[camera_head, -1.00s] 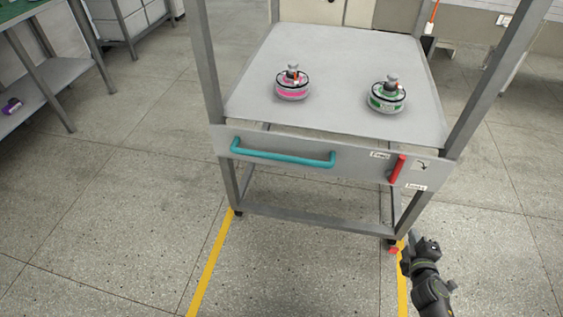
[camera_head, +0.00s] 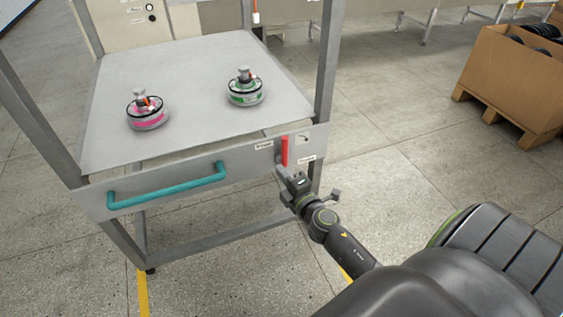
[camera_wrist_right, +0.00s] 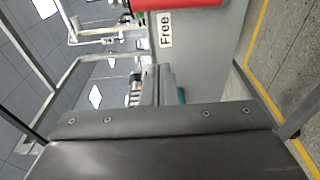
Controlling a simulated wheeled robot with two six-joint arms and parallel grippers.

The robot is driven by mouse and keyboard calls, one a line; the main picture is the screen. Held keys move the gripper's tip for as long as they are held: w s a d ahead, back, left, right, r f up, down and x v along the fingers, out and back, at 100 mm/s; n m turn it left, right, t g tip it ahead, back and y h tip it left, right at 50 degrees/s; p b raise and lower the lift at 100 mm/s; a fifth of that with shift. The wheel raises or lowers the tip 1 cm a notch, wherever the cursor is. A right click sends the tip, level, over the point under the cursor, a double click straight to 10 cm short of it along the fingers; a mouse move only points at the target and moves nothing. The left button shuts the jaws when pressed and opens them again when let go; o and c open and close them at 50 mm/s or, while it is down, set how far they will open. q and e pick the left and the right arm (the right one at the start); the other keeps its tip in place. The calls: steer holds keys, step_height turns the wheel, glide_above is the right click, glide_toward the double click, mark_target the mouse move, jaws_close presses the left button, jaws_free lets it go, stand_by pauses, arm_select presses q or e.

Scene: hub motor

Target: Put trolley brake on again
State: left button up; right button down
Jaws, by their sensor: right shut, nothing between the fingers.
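The grey trolley (camera_head: 95,197) stands in front of me with a teal handle (camera_head: 165,186) on its front panel. The red brake lever (camera_head: 285,150) stands roughly upright at the panel's right end, between a label at its left and another at its lower right. In the right wrist view the red lever (camera_wrist_right: 180,3) crosses the top edge, beside a label reading "Free" (camera_wrist_right: 166,30). My right gripper (camera_head: 281,167) is shut and empty, just below the lever's lower end; I cannot tell if they touch. My left gripper is out of view.
Two round hub motors, one pink (camera_head: 147,113) and one green (camera_head: 245,90), sit on the trolley top. Yellow lines (camera_head: 143,292) mark the floor. A cardboard box (camera_head: 513,80) on a pallet stands at the far right, with open floor between.

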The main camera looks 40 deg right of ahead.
mark_target(284, 151)
steer(key=w, duration=0.6)
steer(key=w+d, duration=0.1)
steer(key=w, duration=0.2)
steer(key=shift+w, duration=0.1)
steer(key=d, duration=0.1)
steer(key=s+d+b, duration=0.1)
steer(key=d, duration=0.1)
steer(key=shift+s, duration=0.15)
steer(key=shift+s+d, duration=0.15)
steer(key=shift+d, duration=0.1)
arm_select(q)
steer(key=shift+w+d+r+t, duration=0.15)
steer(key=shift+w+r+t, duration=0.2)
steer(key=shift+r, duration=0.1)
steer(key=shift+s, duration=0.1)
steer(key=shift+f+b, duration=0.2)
steer(key=shift+b, duration=0.15)
arm_select(e)
steer(key=shift+d, duration=0.2)
steer(key=shift+m, duration=0.3)
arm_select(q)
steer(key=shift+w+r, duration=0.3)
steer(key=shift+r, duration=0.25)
arm_select(e)
steer(key=shift+s+d, duration=0.1)
steer(key=shift+d, duration=0.05)
